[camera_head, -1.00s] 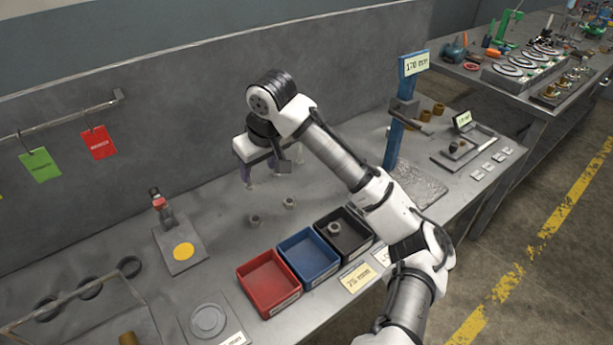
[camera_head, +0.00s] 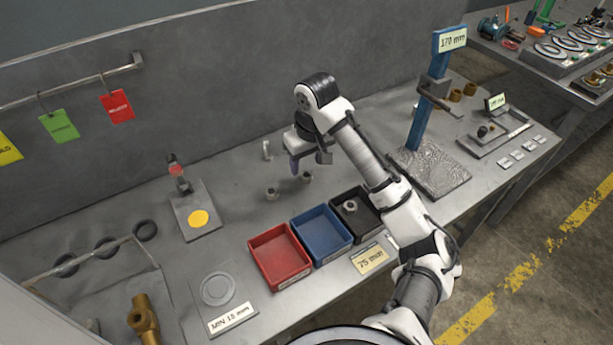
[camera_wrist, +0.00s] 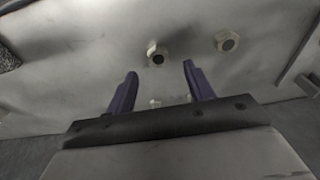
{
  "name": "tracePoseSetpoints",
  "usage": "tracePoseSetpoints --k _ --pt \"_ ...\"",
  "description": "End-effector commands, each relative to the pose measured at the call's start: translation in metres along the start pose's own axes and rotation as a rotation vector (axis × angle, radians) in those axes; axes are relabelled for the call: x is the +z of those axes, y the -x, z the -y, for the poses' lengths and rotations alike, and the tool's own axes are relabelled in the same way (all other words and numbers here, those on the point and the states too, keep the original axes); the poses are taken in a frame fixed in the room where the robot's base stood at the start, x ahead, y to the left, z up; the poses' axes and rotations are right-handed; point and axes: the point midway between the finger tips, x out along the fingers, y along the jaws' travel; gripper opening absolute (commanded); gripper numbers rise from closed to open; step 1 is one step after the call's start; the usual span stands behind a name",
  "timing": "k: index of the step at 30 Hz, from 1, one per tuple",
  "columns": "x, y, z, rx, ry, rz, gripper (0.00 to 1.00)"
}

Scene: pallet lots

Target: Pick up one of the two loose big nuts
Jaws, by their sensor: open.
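Two loose grey nuts stand apart on the bench: the left nut (camera_head: 272,193) and the right nut (camera_head: 308,176). My gripper (camera_head: 297,168) points down just behind the right nut, its purple fingers partly hidden by the wrist. In the wrist view the two fingers are spread and empty (camera_wrist: 160,70). One nut (camera_wrist: 158,56) shows just beyond the gap between the fingertips, and the other nut (camera_wrist: 228,42) lies off to the right. Neither is between the fingers.
Red (camera_head: 280,257), blue (camera_head: 321,235) and black (camera_head: 356,212) bins stand in front; the black one holds a nut (camera_head: 350,206). A small pale upright piece (camera_head: 267,150) stands behind. A blue post gauge (camera_head: 428,100) rises to the right. A yellow-disc plate (camera_head: 198,212) lies left.

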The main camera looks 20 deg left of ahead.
Motion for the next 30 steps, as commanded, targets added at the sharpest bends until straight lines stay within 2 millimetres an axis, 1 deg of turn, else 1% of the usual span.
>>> tracePoseSetpoints --k 6,9,12,17,20,28,30 --pt "0.003 -0.032 -0.002 -0.002 -0.001 0.004 0.53" --pt "0.003 -0.041 -0.002 0.0 -0.001 0.003 0.53" --pt "0.003 -0.045 -0.002 0.0 -0.001 0.001 0.53" --pt "0.003 -0.045 -0.002 0.0 0.0 0.001 0.53" --pt "0.003 -0.045 -0.002 0.0 0.0 0.001 0.41" --pt "0.003 -0.044 -0.002 0.0 0.0 0.001 0.06" --pt "0.003 -0.044 -0.002 0.0 0.0 0.001 0.04"
